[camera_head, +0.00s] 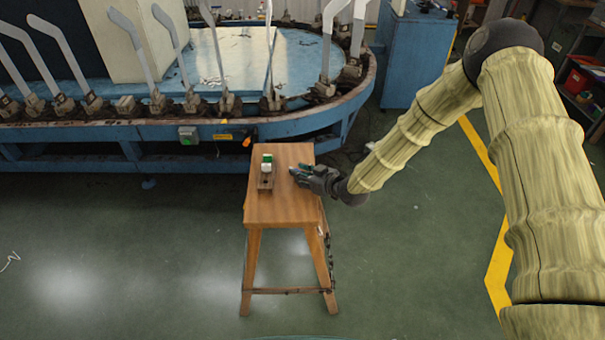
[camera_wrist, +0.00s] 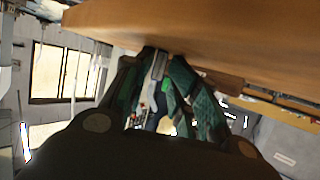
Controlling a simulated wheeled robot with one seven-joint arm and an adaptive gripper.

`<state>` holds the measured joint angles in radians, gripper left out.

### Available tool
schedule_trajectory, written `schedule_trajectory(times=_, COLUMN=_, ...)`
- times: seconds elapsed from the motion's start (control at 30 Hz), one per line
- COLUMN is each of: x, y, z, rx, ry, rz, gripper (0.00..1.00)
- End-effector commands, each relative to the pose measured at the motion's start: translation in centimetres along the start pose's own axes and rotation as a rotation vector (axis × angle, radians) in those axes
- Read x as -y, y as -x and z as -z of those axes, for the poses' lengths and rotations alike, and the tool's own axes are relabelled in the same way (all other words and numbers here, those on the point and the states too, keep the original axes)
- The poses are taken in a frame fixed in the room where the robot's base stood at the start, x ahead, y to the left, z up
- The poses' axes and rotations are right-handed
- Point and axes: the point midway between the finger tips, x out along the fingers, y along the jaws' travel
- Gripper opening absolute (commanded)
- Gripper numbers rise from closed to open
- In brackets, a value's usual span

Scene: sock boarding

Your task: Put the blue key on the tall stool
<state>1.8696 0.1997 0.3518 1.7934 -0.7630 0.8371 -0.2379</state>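In the wrist view my gripper's green-padded fingers (camera_wrist: 163,62) are close to the wooden seat (camera_wrist: 215,35), which fills the top. A thin pale grey-blue piece shows between the fingertips; I cannot tell whether it is the blue key. No blue key can be made out clearly in either view.
A small wooden block (camera_head: 265,182) with a green and white item (camera_head: 266,163) at its far end is on the seat's left half. A blue machine table (camera_head: 225,55) with upright metal forms stands behind. A blue cabinet (camera_head: 415,55) is back right.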

Motion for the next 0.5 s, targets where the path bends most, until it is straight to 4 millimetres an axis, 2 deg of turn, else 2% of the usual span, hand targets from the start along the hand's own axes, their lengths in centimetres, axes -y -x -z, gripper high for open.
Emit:
schedule_trajectory(times=0.03, x=0.2, y=0.2, z=-1.9, rx=0.028, ry=-0.008, rz=0.002, gripper=0.31)
schedule_trajectory(times=0.27, x=0.1, y=0.3, z=-1.9, rx=0.028, ry=-0.009, rz=0.000, gripper=0.31)
schedule_trajectory(times=0.5, x=-0.1, y=1.2, z=-0.7, rx=0.028, ry=-0.011, rz=-0.002, gripper=0.31)
